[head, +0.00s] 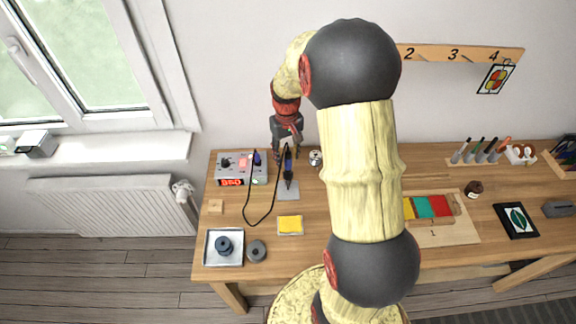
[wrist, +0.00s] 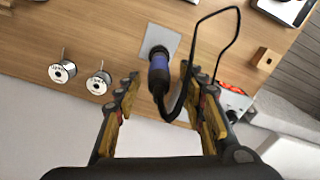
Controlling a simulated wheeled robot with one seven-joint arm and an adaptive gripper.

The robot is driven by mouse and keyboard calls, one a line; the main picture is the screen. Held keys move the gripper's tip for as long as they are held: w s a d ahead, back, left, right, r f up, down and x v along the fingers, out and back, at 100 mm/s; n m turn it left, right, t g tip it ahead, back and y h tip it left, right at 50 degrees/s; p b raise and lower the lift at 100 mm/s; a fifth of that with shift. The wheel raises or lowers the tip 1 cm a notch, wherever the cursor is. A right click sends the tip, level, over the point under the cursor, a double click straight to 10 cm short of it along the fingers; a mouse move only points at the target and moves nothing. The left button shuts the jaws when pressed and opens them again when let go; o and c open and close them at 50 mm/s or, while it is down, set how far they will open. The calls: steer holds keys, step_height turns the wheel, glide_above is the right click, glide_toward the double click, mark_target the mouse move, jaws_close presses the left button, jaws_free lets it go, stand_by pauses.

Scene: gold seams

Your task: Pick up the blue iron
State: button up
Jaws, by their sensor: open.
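The blue iron (head: 288,164) stands upright on a small grey plate (head: 287,191) at the back left of the wooden table, with a black cord looping from it. In the wrist view the iron (wrist: 158,73) shows a blue band and a dark end pointing towards me, with the plate (wrist: 172,38) beyond. My gripper (wrist: 160,84) is open, its yellow-padded fingers on either side of the iron, which shows between them with gaps. In the head view my gripper (head: 287,148) is above the iron, partly hiding its top.
A control box (head: 242,170) with a red display stands left of the iron. The black cord (wrist: 236,38) loops beside the right finger. Two spools (wrist: 62,72) stand on the left in the wrist view. A yellow sponge (head: 290,225) and a tray (head: 209,252) lie nearer the front edge.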

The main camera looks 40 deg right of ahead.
mark_target(288, 166)
steer(key=f, duration=0.5)
steer(key=shift+s+f+b, duration=0.15)
steer(key=shift+s+b, duration=0.15)
steer(key=shift+b, duration=0.1)
steer(key=c, duration=0.3)
jaws_close()
